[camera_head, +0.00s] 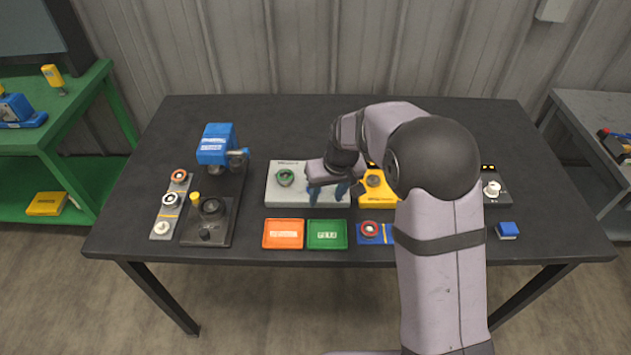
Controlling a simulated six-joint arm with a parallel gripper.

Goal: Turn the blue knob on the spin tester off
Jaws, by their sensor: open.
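A light grey box (285,197), which looks like the spin tester, sits at the middle of the table. A green round part (285,177) is at its left side, and small lettering on its back edge is too small to read. My gripper (328,191) points down over the right half of this box. Its two bluish fingertips are apart, and I see nothing held between them. I cannot make out the blue knob; the gripper and wrist cover that part of the box. Whether the fingers touch anything is unclear.
A yellow device (375,199) stands just right of the box, partly behind my arm. Orange (283,234) and green (327,235) trays lie in front. A blue-headed press (215,145) and a strip of round parts (171,205) are left. The table's back is clear.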

